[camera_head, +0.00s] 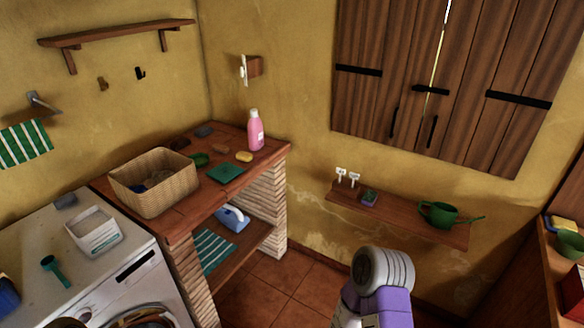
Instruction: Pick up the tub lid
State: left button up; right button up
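A white open tub (95,232) stands on top of the white washing machine (135,250) at the left. I see no lid on the tub. A flat dark green square (226,173) lies on the brick counter; it may be the tub lid, but I cannot tell for sure. A grey and purple link of my own arm shows at the bottom, right of the middle. Neither of my grippers is in view.
A wicker basket (153,187) stands on the counter between the tub and the green square. A pink bottle (255,132) and a yellow sponge (244,157) are behind the square. A green scoop (52,268) lies near the tub. Tiled floor (280,290) is clear before the counter.

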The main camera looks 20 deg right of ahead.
aim_at(225, 173)
jog(key=z, duration=0.7)
jog(key=i, duration=2.05)
jog(key=u, duration=0.9)
